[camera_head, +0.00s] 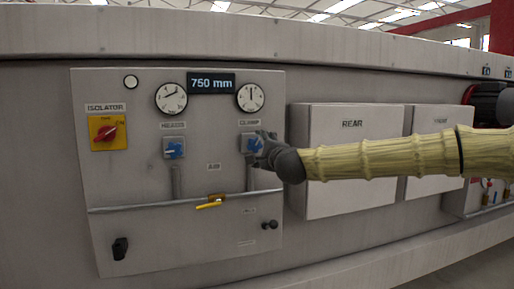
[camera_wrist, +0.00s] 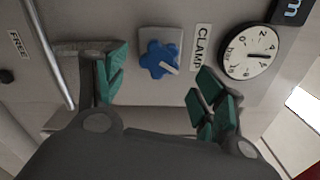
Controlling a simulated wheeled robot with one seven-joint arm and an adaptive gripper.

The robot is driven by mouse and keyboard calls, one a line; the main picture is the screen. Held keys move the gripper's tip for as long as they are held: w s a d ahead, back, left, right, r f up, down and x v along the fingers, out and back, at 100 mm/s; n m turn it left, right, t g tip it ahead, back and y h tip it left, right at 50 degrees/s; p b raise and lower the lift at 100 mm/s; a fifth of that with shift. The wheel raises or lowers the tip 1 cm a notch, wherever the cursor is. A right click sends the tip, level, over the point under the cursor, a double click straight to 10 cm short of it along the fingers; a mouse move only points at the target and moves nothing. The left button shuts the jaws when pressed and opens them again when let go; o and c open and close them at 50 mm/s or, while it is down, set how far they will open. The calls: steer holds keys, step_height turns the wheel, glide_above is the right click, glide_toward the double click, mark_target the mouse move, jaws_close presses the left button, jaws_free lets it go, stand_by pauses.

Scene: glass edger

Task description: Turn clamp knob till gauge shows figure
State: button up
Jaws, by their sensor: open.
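The clamp knob (camera_head: 254,145) is blue with lobes and a white pointer mark, on a square grey regulator under the CLAMP label. It also shows in the wrist view (camera_wrist: 158,59). The clamp gauge (camera_head: 250,97) is round and white, above the knob; its black needle points up in the head view. In the wrist view the gauge (camera_wrist: 250,52) appears turned, with its needle near the 4. My gripper (camera_head: 262,147) is at the knob in the head view. In the wrist view its green-padded fingers (camera_wrist: 160,92) are apart, on either side below the knob, not closed on it.
Left of it are the HEADS gauge (camera_head: 171,98) and its blue knob (camera_head: 174,148). A 750 mm display (camera_head: 211,83) sits between the gauges. A red and yellow isolator switch (camera_head: 108,132), yellow-handled valve (camera_head: 211,202) and pipe are nearby. The REAR box (camera_head: 350,185) protrudes at right.

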steer(key=v, duration=0.6)
steer(key=shift+f, duration=0.1)
